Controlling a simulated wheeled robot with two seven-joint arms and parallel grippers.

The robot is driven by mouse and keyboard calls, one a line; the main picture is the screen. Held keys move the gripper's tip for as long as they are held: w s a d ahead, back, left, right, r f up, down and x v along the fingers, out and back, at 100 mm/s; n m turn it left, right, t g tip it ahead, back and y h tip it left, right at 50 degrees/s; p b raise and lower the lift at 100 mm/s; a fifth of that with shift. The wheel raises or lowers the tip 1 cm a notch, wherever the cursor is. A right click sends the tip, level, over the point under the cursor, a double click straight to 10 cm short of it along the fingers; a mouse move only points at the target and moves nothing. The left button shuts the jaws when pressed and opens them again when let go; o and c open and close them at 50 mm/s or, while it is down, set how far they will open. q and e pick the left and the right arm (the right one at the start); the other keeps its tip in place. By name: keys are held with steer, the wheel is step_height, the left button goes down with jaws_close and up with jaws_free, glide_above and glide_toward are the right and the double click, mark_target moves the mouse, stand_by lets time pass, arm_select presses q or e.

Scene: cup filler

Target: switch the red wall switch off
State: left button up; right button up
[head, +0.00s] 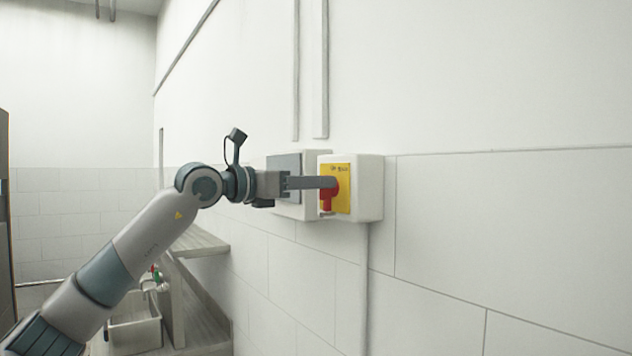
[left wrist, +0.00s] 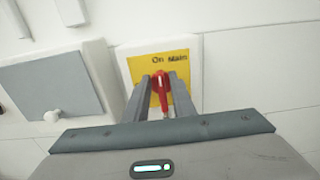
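The red wall switch (head: 327,200) is a red handle on a yellow plate (head: 344,190), set on a white box on the wall. The handle points downward. In the left wrist view the red switch (left wrist: 162,92) lies under black lettering that begins with "On". My left gripper (head: 334,183) reaches it from the left, its fingertips at the switch. In the left wrist view the two fingers of my left gripper (left wrist: 160,84) flank the handle, with narrow pale gaps beside its lower part. The far finger is hidden in the head view. My right gripper is not in view.
A second white box with a grey cover (left wrist: 50,83) is mounted just left of the switch box. A conduit (head: 364,290) runs down the wall below. A shelf (head: 200,243) and a basin (head: 135,325) stand at lower left. The wall to the right is clear.

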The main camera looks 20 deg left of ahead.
arm_select(q)
jaws_close()
arm_select(e)
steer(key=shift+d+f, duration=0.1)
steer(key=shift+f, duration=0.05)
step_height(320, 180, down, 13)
steer(key=b, duration=1.3)
arm_select(q)
steer(key=shift+w+a+f+n+b, duration=0.2)
steer(key=shift+n+b, duration=0.3)
steer(key=shift+n, duration=2.55)
steer(key=shift+w+a+f+n+b, duration=0.15)
steer(key=shift+n+b, duration=0.35)
steer(key=shift+n, duration=2.5)
steer(key=shift+w+a+f+n+b, duration=0.15)
steer(key=shift+n+b, duration=0.35)
steer(key=shift+n, duration=2.55)
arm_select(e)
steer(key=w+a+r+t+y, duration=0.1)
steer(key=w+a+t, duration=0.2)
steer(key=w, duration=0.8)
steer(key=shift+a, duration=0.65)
arm_select(q)
steer(key=shift+s, duration=0.1)
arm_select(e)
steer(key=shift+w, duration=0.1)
arm_select(q)
steer(key=shift+o, duration=1.5)
jaws_free()
steer(key=shift+f, duration=0.1)
